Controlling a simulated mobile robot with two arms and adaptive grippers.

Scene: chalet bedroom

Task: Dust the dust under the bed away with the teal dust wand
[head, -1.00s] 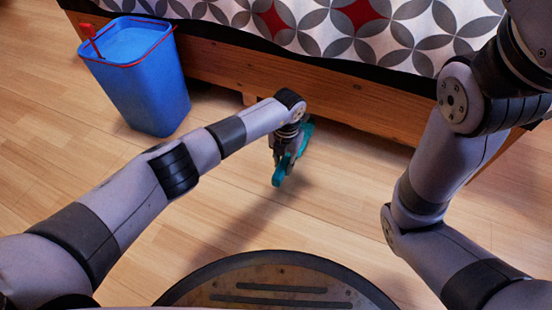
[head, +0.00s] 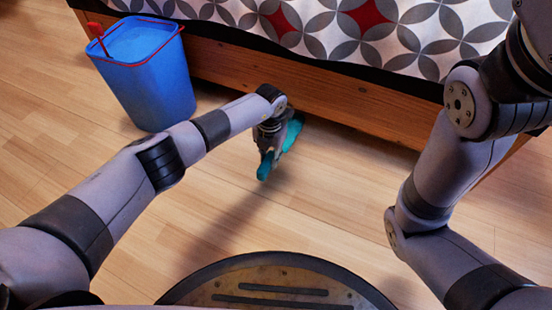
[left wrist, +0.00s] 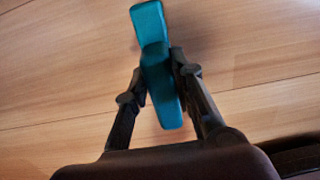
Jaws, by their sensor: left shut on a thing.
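My left gripper (head: 268,150) is low over the floor in front of the bed, shut on the teal dust wand (head: 264,168). In the left wrist view the two fingers (left wrist: 160,75) pinch the wand (left wrist: 156,62) from both sides over bare floorboards. In the head view the wand's far part runs toward the bed's lower edge. The bed (head: 330,97) has a wooden side rail and a patterned cover. The space under it is mostly hidden, and I see no dust. My right arm is at the right of the head view; its gripper is out of frame.
A blue bin (head: 150,75) with a red rim stands on the floor at the left, close to the bed rail; a red thing (head: 97,32) sticks up at its rim. The wooden floor (head: 340,200) in front of the bed is clear.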

